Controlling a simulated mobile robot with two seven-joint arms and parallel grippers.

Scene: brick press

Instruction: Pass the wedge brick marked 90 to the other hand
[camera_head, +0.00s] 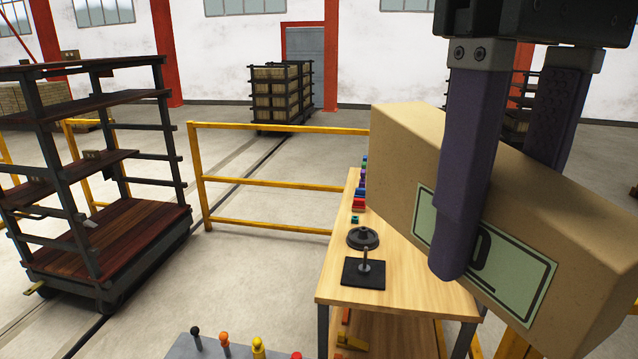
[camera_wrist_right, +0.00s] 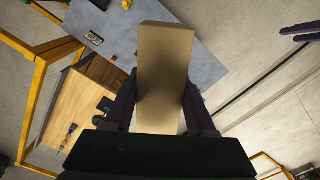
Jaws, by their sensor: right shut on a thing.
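The wedge brick (camera_head: 545,215) is a tan block with a pale green label (camera_head: 520,280) at the right of the head view. A dark character, possibly a 0, shows on the label; a finger covers the rest. My right gripper (camera_head: 495,200) comes from above, shut on the brick with one purple finger across the label face and the other behind. In the right wrist view the brick (camera_wrist_right: 165,75) stands out lengthwise between the fingers (camera_wrist_right: 160,105). Two spread purple fingers, which look like my left gripper (camera_wrist_right: 302,28), show empty at that view's right edge, apart from the brick.
A wooden table (camera_head: 400,270) bears a black stand (camera_head: 364,272), a dark disc (camera_head: 363,238) and small coloured pieces. A grey table (camera_head: 210,348) with coloured knobs is at the bottom. Yellow rails (camera_head: 265,185) and a shelf cart (camera_head: 125,235) stand left.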

